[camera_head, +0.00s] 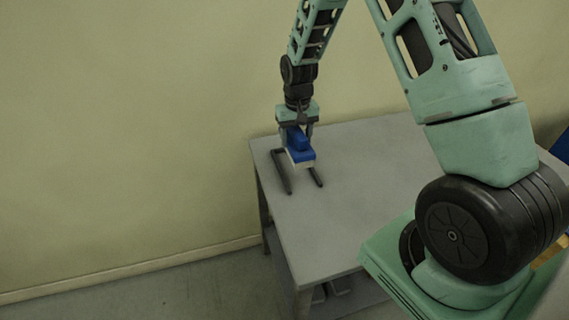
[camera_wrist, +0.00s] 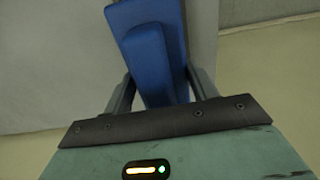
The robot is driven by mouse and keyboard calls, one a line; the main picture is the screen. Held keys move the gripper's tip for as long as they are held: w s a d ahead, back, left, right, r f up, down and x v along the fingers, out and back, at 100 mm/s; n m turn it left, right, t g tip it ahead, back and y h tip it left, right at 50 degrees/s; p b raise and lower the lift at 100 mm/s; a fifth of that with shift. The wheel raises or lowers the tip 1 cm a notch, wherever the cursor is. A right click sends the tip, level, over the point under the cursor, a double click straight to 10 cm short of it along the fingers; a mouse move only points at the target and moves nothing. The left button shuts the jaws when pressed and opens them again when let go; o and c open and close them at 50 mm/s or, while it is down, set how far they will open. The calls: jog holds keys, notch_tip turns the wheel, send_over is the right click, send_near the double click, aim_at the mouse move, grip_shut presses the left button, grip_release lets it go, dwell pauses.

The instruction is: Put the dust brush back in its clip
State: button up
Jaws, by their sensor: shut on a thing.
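The dust brush (camera_head: 300,155) has a blue body and a pale lower edge. My gripper (camera_head: 297,133) is shut on it near the left end of the grey table. In the wrist view the blue brush (camera_wrist: 152,55) sits between the two dark fingers of my gripper (camera_wrist: 160,88). The clip (camera_head: 284,175) appears as two dark parallel bars at the table's left end, one on each side of the brush. The brush hides part of the clip, and I cannot tell whether it touches the bars or is just above them.
The grey table (camera_head: 345,200) has a bare top to the right of the clip. A pale wall (camera_head: 130,120) stands behind and to the left. My arm covers the table's right part. Dark items on a lower level under the table are hard to make out.

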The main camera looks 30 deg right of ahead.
jog(key=shift+f+p, duration=0.65)
jog(key=shift+f, duration=2.95)
jog(key=shift+f, duration=0.1)
jog(key=o, duration=1.3)
